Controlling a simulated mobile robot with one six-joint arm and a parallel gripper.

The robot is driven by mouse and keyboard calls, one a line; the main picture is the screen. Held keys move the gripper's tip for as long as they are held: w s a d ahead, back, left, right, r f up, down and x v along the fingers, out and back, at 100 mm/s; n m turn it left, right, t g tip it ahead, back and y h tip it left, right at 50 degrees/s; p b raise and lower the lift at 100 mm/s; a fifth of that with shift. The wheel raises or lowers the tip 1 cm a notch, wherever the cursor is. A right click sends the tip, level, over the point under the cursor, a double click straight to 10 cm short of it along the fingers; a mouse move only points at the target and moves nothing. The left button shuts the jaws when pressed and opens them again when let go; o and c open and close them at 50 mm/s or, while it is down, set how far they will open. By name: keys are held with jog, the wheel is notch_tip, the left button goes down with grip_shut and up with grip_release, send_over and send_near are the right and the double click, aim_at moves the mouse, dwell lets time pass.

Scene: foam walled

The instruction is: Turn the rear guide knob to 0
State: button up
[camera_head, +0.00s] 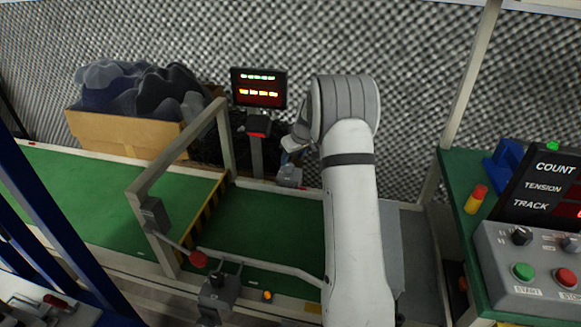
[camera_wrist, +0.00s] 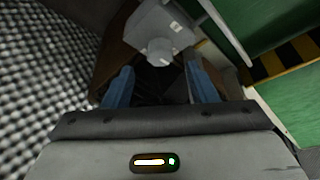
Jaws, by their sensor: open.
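The rear guide knob (camera_wrist: 160,52) is a light grey round knob on a grey box (camera_wrist: 145,22) with a small pale label in the wrist view. In the head view the same grey box (camera_head: 290,177) appears to stand at the far edge of the green belt. My gripper (camera_wrist: 161,86) is open, with one blue finger on each side below the knob in the wrist view and nothing between them. In the head view my gripper (camera_head: 291,145) is above the box, partly hidden by my arm. The knob's pointer and scale are too small to read.
A green conveyor belt (camera_head: 270,222) runs under a beige frame (camera_head: 172,170) with a yellow-black striped edge. A display post (camera_head: 258,90) and a box of dark cloth (camera_head: 125,132) stand behind. A front knob unit (camera_head: 217,285) is near; a control panel (camera_head: 530,265) is at right.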

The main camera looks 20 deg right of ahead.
aim_at(289, 165)
jog(key=b+x, duration=0.1)
jog(key=x, duration=0.3)
jog(key=shift+f, duration=0.25)
jog(key=shift+c, duration=0.2)
jog(key=c, duration=0.9)
